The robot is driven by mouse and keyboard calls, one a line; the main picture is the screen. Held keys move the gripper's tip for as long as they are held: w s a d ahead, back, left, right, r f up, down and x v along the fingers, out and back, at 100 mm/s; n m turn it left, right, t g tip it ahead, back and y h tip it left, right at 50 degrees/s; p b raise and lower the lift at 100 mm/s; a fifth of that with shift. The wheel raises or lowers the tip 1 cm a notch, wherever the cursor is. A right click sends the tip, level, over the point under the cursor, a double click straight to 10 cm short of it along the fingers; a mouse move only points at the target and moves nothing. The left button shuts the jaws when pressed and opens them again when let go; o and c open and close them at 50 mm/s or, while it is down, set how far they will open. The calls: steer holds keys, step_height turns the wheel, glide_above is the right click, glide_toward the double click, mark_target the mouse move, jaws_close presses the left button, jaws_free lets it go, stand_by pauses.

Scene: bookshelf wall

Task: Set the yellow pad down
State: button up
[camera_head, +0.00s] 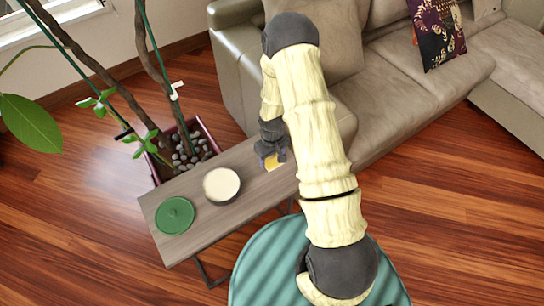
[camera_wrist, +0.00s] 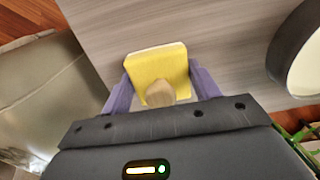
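The yellow pad (camera_wrist: 155,66) shows in the wrist view as a small square with a pale far edge and a beige lump on its near part. My gripper (camera_wrist: 159,72) has one purple finger against each side of it and appears shut on it. In the head view my gripper (camera_head: 271,155) is over the far right part of the grey wooden table (camera_head: 237,167), with the yellow pad at its fingertips. I cannot tell whether the pad touches the tabletop. My arm hides the table's right end.
A dark-rimmed round container with a cream top (camera_head: 221,185) and a green disc (camera_head: 175,215) stand on the table's left half. Bare tabletop lies between container and gripper. A potted plant (camera_head: 186,150) and a sofa (camera_head: 385,90) stand behind.

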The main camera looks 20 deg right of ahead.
steer(key=o, duration=0.3)
steer(key=shift+o, duration=0.2)
steer(key=shift+r, duration=0.1)
step_height(320, 180, up, 12)
steer(key=shift+r, duration=0.1)
stand_by(0.7)
steer(key=s+r+m+t, duration=0.2)
steer(key=s+r+m, duration=0.1)
steer(key=s+r, duration=1.1)
step_height(320, 180, up, 2)
steer(key=shift+s+r+m+t, duration=0.1)
steer(key=shift+s+m+t, duration=0.1)
steer(key=shift+m+t, duration=0.1)
